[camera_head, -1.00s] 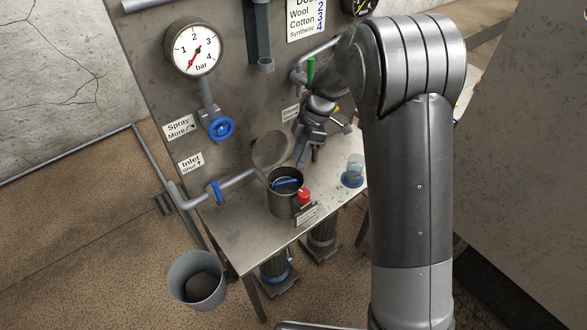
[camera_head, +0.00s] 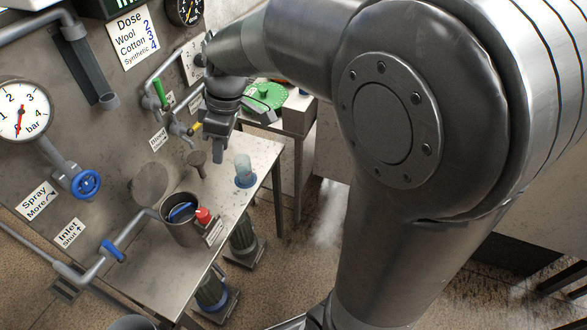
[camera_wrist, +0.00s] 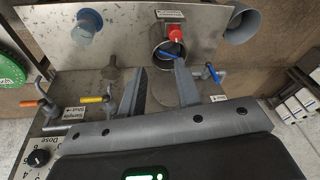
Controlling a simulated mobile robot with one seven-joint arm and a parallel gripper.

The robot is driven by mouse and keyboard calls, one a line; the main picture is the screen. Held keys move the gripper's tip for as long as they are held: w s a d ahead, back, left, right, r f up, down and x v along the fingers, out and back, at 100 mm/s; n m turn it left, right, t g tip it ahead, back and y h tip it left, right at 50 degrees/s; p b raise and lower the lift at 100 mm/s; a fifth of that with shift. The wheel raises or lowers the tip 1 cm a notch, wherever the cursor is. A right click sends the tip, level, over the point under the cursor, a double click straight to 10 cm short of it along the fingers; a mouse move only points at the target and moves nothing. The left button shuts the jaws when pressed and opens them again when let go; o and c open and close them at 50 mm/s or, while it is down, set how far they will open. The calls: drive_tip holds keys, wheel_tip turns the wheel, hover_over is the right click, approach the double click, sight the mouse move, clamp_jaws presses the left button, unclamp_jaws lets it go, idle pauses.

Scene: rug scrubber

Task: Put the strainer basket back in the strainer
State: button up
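The strainer (camera_head: 180,235) is an open metal cup on the steel bench, with a pipe running into its left side. A blue handle-like piece (camera_head: 181,213) shows inside its mouth; it looks like part of the strainer basket, whose body is hidden. The piece also shows in the wrist view (camera_wrist: 170,50). The round grey lid (camera_head: 150,184) stands open behind the strainer. My gripper (camera_head: 216,148) is above the bench, behind and to the right of the strainer. In the wrist view its fingers (camera_wrist: 160,68) are apart with nothing between them.
A red knob (camera_head: 203,215) sits at the strainer's right. A dark, flared-top piece (camera_head: 196,159) stands behind it. A clear beaker (camera_head: 243,163) stands on a blue disc near the bench's right edge. Blue-handled valves (camera_head: 86,184) and pipes line the panel on the left.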

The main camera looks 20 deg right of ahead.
drive_tip(key=s+d+r+m+t+h, duration=0.1)
drive_tip(key=s+d+r+m+t, duration=0.1)
drive_tip(key=s+d+m, duration=0.3)
drive_tip(key=s+d+r+m+t+h, duration=0.1)
drive_tip(key=s+d+m, duration=0.4)
drive_tip(key=s, duration=0.6)
drive_tip(key=r+m+t, duration=0.1)
drive_tip(key=m+t, duration=0.1)
drive_tip(key=shift+r+m+h, duration=0.3)
drive_tip(key=shift+c, duration=0.5)
